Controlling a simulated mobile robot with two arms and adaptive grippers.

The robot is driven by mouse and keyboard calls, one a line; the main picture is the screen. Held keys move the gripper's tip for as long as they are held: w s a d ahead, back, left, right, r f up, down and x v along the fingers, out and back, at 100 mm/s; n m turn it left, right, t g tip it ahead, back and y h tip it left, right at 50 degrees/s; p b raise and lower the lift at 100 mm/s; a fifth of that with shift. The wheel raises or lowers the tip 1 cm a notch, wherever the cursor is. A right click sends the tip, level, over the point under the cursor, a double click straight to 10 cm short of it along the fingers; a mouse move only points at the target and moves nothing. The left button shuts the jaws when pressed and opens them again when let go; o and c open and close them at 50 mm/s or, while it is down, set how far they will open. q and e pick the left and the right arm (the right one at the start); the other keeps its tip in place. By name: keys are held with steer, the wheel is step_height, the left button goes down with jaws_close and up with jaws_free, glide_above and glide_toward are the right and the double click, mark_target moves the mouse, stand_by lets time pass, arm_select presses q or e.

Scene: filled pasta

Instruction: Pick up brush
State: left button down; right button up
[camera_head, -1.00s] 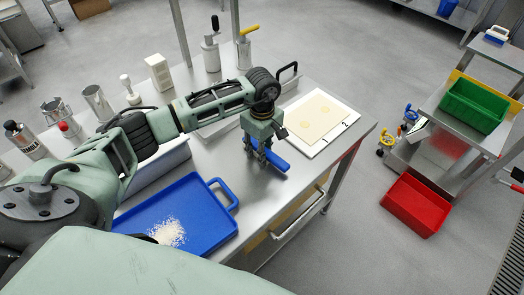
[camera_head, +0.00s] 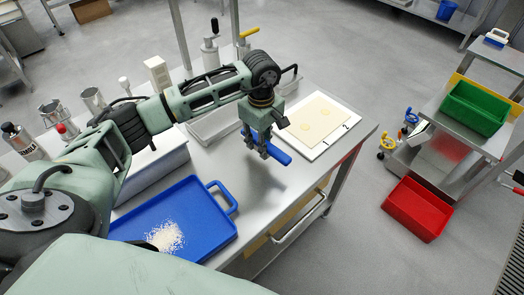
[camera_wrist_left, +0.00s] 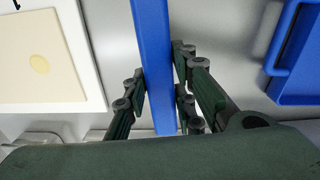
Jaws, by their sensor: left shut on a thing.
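The blue brush (camera_head: 276,153) is in my left gripper (camera_head: 263,147), held above the steel table. In the left wrist view the brush's long blue bar (camera_wrist_left: 155,60) runs between the two fingers (camera_wrist_left: 160,100), which press on it from both sides. In the head view the gripper hides part of the brush, and a shadow lies on the table under it. The bristles cannot be made out. My right gripper is not in view.
A blue tray (camera_head: 212,246) with white flour (camera_head: 166,236) lies at the table's front left. A white board with a dough sheet (camera_head: 318,118) lies behind the brush to the right. Containers line the table's back left. A red crate (camera_head: 416,209) stands on the floor at right.

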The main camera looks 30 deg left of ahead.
arm_select(q)
steer(key=s+a+r+b, duration=0.1)
steer(key=s+r+b, duration=0.1)
steer(key=s+r, duration=0.4)
steer(key=s, duration=0.5)
steer(key=shift+s+r, duration=0.15)
steer(key=shift+s, duration=0.1)
